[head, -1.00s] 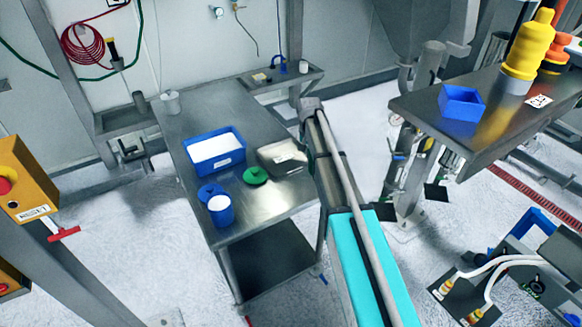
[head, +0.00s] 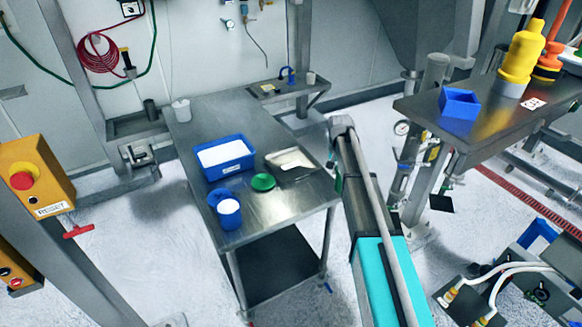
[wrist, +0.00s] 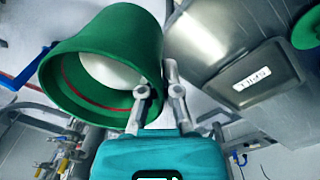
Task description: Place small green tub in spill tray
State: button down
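The small green tub (wrist: 98,45) fills the upper left of the wrist view, tilted with its open mouth toward the camera and something pale inside. My gripper (wrist: 160,80) is shut on its wall, one finger inside the rim and one outside. In the head view only a sliver of the tub (head: 338,183) shows beside my arm, and my fingers are hidden. The spill tray (head: 303,172) is a shallow steel tray with a white label on the steel table, left of my arm. In the wrist view the tray (wrist: 205,45) lies right of the tub, apart from it.
On the table (head: 285,205) stand a blue bin (head: 238,166) of white powder, a blue tub (head: 230,218) and a green lid (head: 263,183). A bench (head: 520,95) at right holds an empty blue box (head: 459,103) and yellow and orange parts (head: 522,55).

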aim_at(295, 169)
jog(key=u, duration=0.05)
jog(key=i, duration=0.85)
jog(key=u, duration=0.5)
